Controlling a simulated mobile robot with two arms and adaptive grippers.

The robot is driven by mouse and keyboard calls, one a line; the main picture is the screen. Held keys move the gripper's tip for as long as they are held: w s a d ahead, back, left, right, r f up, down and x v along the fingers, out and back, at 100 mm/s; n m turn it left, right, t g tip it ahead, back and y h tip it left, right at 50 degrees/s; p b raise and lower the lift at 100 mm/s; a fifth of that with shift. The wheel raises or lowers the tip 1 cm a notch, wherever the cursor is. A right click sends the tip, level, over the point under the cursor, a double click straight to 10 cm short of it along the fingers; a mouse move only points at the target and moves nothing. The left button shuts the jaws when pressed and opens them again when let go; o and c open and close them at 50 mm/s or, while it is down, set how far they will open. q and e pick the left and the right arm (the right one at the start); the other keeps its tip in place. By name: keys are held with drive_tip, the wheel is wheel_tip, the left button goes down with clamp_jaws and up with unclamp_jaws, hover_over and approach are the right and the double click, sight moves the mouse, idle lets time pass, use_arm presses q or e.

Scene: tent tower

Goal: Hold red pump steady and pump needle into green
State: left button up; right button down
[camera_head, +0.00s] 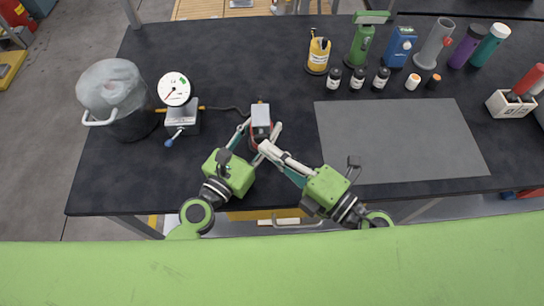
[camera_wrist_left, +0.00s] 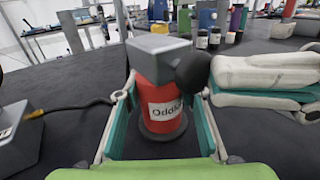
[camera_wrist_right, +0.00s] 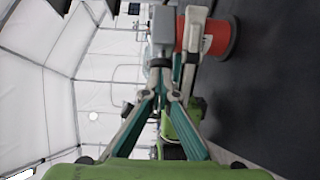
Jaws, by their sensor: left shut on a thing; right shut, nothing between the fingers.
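The red pump (camera_wrist_left: 163,105) stands upright on the dark table, with a grey block on top and a white label. It also shows in the head view (camera_head: 261,123) and at the top of the right wrist view (camera_wrist_right: 219,37). My left gripper (camera_head: 262,126) is shut on the pump, one finger on each side. My right gripper (camera_head: 264,148) is shut and empty close to the pump's near side. In the left wrist view its fingers are beside a black round knob (camera_wrist_left: 192,72) at the grey block.
A grey box with a blue-tipped lever (camera_head: 182,118) stands below the gauge. A large grey pot (camera_head: 112,95) is at the left. The grey mat (camera_head: 400,140) is clear.

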drive_tip(key=shift+w+d, duration=0.1)
drive_tip(key=shift+w, duration=0.5)
drive_tip(key=s, duration=0.4)
drive_tip(key=shift+s+d+f, duration=0.1)
drive_tip(key=shift+s+d, duration=0.05)
drive_tip(key=shift+s, duration=0.25)
drive_tip(key=v, duration=0.9)
drive_tip(key=shift+s, duration=0.2)
idle(0.4)
drive_tip(key=s, duration=0.2)
drive_tip(key=shift+s+d, duration=0.1)
drive_tip(key=shift+s, duration=0.25)
